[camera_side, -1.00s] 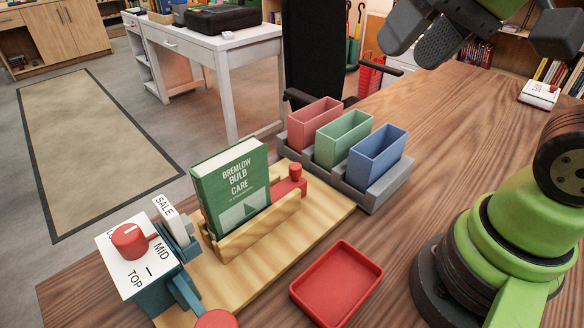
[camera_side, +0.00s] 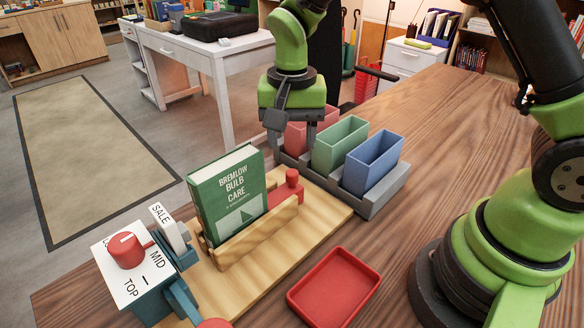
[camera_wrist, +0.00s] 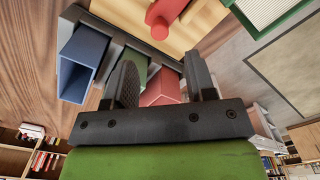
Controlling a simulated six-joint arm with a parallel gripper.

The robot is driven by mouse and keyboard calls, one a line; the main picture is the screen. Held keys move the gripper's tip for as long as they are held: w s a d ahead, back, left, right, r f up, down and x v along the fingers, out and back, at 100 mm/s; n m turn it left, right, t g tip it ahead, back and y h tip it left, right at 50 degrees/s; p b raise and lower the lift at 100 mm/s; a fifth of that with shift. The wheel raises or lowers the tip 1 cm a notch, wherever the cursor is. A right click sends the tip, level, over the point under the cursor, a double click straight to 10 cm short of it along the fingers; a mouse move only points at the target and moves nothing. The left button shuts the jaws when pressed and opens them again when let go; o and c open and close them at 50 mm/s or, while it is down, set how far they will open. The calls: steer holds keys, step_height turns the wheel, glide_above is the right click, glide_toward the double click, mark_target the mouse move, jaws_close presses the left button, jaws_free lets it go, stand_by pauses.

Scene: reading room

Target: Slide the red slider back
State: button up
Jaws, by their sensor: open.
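The red slider (camera_side: 288,187) has an upright round knob and sits at the right end of a wooden rail, beside the green book (camera_side: 228,194) titled "Bremlow Bulb Care". The book stands upright behind the wooden ledge (camera_side: 250,232) on a pale wooden board. My gripper (camera_side: 290,145) is open and empty, above and behind the slider, in front of the red bin. In the wrist view my gripper's two fingers (camera_wrist: 166,80) are spread, with the red slider's knob (camera_wrist: 160,27) beyond them at the top. The fingers partly hide the bins there.
Red (camera_side: 308,132), green (camera_side: 340,143) and blue (camera_side: 373,160) bins stand in a grey rack (camera_side: 383,202) right of the board. A dial box (camera_side: 140,268) with a red knob and a "SALE" sign stands at the left. A red tray (camera_side: 334,287) lies in front.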

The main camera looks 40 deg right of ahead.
mark_target(292, 173)
step_height(292, 173, down, 7)
steer(key=shift+f, duration=0.15)
